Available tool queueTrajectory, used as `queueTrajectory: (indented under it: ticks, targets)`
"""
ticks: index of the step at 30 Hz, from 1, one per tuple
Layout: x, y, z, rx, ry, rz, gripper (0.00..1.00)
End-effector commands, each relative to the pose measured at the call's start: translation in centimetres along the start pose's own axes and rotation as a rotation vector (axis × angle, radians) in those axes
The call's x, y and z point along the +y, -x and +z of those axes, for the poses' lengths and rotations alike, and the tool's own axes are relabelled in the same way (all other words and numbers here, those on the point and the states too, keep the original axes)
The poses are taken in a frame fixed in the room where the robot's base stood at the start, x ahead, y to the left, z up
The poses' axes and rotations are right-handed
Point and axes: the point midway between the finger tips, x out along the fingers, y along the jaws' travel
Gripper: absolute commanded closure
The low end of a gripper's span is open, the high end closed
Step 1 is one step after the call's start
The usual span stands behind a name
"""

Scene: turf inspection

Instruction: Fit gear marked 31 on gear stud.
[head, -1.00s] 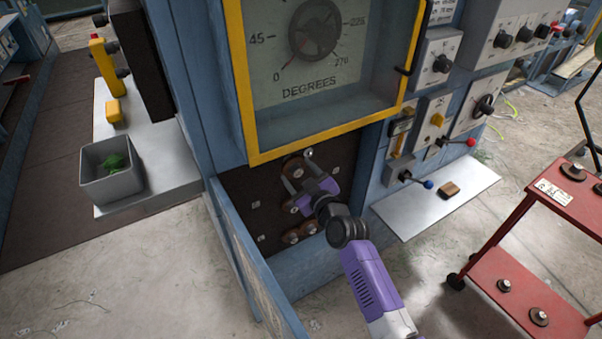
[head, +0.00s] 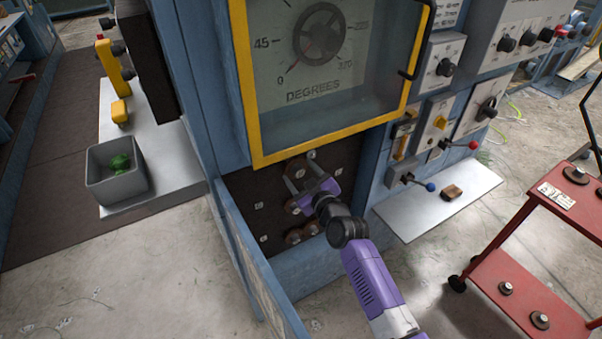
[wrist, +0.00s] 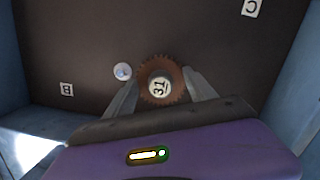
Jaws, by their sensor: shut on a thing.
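The gear marked 31 (wrist: 161,84) is a brown toothed wheel with a pale numbered hub, between my two fingers in the wrist view. My gripper (head: 302,180) is shut on it in front of the dark panel, and the gear (head: 296,168) shows partly behind the fingers in the head view. A bare pale round stud (wrist: 123,71) stands out of the panel just left of the gear, apart from it; in the head view it shows above the gear (head: 311,154). I cannot tell how far the gear is from the panel.
Other brown gears (head: 294,236) sit low on the dark panel (head: 240,190). Labels B (wrist: 66,89) and C (wrist: 251,7) are on it. The yellow-framed window (head: 330,140) is right above. Blue walls flank the recess. A red cart (head: 535,215) stands at right.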

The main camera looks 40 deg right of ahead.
Motion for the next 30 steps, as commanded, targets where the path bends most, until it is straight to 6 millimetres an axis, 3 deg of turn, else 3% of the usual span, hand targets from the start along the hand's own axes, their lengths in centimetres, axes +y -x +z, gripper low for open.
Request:
queueTrajectory:
  ticks: [30]
  targets:
    - [0.0, -1.6, -0.5, 0.002, 0.001, -0.001, 0.83]
